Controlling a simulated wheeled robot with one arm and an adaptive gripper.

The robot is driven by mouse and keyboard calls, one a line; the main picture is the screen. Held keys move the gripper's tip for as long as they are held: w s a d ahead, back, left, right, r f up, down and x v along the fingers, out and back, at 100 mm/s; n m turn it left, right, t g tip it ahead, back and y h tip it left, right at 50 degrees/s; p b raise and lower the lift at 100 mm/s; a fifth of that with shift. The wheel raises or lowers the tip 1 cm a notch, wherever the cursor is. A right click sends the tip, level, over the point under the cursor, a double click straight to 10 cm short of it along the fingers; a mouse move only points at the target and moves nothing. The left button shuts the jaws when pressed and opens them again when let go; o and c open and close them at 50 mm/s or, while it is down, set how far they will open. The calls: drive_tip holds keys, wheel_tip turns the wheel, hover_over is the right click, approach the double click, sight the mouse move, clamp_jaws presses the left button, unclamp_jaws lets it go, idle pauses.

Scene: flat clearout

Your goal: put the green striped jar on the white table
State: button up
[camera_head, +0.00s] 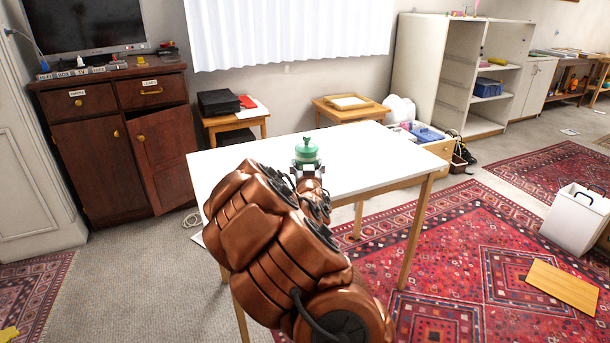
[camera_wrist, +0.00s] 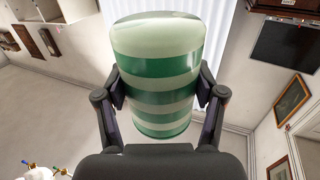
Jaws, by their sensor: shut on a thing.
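The green striped jar (camera_head: 307,152) is held at the end of my arm, over the white table (camera_head: 370,150) in the head view. In the wrist view the jar (camera_wrist: 157,75) has pale and dark green bands and sits between both fingers. My gripper (camera_wrist: 160,95) is shut on the jar's sides; the gripper also shows in the head view (camera_head: 308,170), just below the jar. My arm hides part of the table's near left side. I cannot tell from the head view whether the jar touches the tabletop or is above it.
The visible tabletop is otherwise bare. Behind it stand a small wooden table (camera_head: 318,107) and another with a black case (camera_head: 219,101). A dark cabinet (camera_head: 122,140) is at left, a white shelf unit (camera_head: 418,65) at back right. A white bin (camera_head: 575,218) and a wooden board (camera_head: 562,287) are on the red rug.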

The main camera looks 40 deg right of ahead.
drive_tip(key=shift+w+d+f, duration=0.1)
drive_tip(key=shift+w, duration=0.4)
drive_tip(key=shift+f, duration=1.7)
drive_tip(key=shift+f+b, duration=0.15)
drive_tip(key=shift+b, duration=0.15)
drive_tip(key=o, duration=1.4)
drive_tip(key=shift+c, duration=0.2)
drive_tip(key=shift+r, duration=0.2)
drive_tip(key=shift+b+v, duration=0.8)
drive_tip(key=shift+v, duration=2.35)
drive_tip(key=shift+f+b, duration=0.25)
drive_tip(key=shift+b, duration=0.65)
